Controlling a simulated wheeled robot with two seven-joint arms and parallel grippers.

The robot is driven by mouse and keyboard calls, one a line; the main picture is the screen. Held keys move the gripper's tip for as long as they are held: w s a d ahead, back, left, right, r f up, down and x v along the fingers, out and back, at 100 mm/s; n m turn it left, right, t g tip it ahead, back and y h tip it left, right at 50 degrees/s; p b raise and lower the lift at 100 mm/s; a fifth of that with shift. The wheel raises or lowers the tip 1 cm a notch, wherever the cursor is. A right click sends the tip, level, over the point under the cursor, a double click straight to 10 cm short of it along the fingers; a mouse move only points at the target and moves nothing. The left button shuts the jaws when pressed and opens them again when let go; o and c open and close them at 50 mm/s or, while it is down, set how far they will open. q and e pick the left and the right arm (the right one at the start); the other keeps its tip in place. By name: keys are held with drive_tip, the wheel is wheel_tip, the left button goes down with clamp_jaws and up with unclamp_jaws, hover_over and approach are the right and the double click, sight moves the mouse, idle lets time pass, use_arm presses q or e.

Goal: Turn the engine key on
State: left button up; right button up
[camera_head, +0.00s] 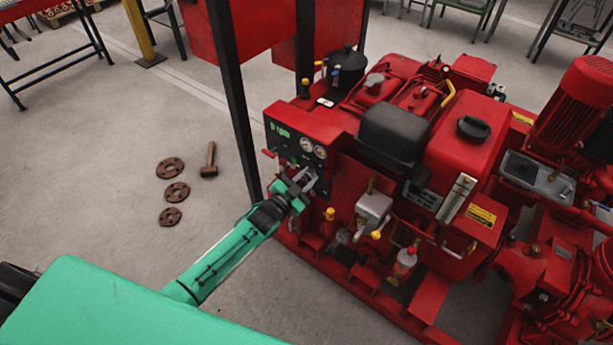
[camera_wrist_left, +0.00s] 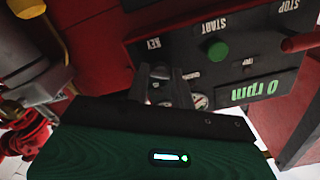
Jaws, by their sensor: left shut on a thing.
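The black control panel (camera_head: 284,140) is on the left end of the red pumpset and has two round gauges. My left gripper (camera_head: 306,180) reaches its lower part from the lower left. In the left wrist view the panel is upside down, and the engine key (camera_wrist_left: 160,72) shows as a small silvery piece near the "KEY" label. My left gripper's fingers (camera_wrist_left: 160,80) are on either side of the key and shut on it. Which way the key is turned is hard to tell. My right gripper is not in view.
A green start button (camera_wrist_left: 217,50) and a red lever (camera_wrist_left: 300,42) are close to the key. A dark post (camera_head: 236,110) stands just left of the panel. Rusty flanges (camera_head: 176,192) and a hammer (camera_head: 209,162) lie on the floor to the left.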

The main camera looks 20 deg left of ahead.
use_arm(q)
drive_tip(key=shift+m, duration=1.6)
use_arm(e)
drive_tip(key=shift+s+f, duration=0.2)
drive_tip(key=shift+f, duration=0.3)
use_arm(q)
drive_tip(key=o, duration=1)
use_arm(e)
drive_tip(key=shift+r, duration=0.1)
use_arm(q)
drive_tip(key=shift+s, duration=0.1)
drive_tip(key=v, duration=1.3)
drive_tip(key=shift+s+a+p, duration=0.1)
drive_tip(key=shift+s+p, duration=0.2)
drive_tip(key=shift+s, duration=0.05)
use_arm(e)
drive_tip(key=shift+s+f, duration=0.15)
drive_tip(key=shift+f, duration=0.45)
